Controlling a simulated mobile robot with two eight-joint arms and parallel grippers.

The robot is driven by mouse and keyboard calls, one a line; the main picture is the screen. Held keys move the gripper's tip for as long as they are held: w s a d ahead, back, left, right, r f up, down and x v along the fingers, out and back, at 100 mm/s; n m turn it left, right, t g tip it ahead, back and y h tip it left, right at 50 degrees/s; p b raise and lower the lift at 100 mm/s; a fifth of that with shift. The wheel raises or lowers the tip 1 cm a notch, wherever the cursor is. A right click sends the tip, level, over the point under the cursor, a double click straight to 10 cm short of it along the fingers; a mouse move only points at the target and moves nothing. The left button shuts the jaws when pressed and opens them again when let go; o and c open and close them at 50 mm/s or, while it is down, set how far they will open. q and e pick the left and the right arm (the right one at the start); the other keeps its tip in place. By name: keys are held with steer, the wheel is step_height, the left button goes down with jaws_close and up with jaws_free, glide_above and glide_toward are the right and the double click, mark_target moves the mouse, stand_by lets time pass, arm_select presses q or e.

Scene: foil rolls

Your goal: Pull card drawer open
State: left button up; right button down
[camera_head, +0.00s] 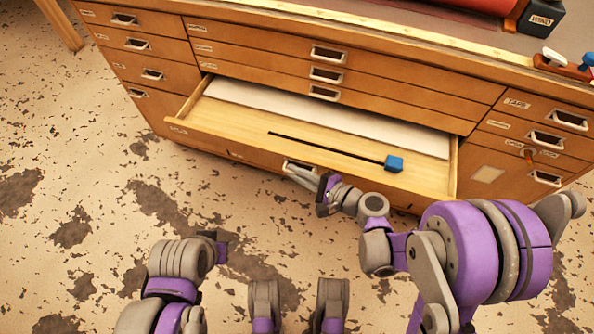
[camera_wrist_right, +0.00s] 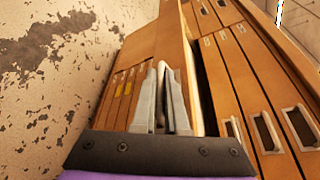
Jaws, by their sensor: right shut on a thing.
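The wide wooden card drawer (camera_head: 232,148) stands pulled out from the middle of the cabinet in the head view. A white sheet lies at its back, and a thin black rod with a blue block (camera_head: 394,163) lies across its floor. My right gripper (camera_head: 308,178) is at the metal handle (camera_head: 296,166) on the drawer front and is shut on it. The right wrist view shows its grey fingers (camera_wrist_right: 163,100) close together against the drawer front; the grip itself is partly hidden. My left gripper (camera_head: 219,246) is low at the left, away from the cabinet; its fingers are not clear.
The wooden cabinet (camera_head: 400,82) has shut drawers above and on both sides. A red roll (camera_head: 478,4) and a dark box (camera_head: 540,18) are on top. The worn floor (camera_head: 80,170) is clear at the left.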

steer(key=c, duration=1.2)
jaws_free()
steer(key=shift+d, duration=0.1)
steer(key=p+v, duration=0.1)
steer(key=v, duration=0.9)
steer(key=shift+s+d, duration=0.25)
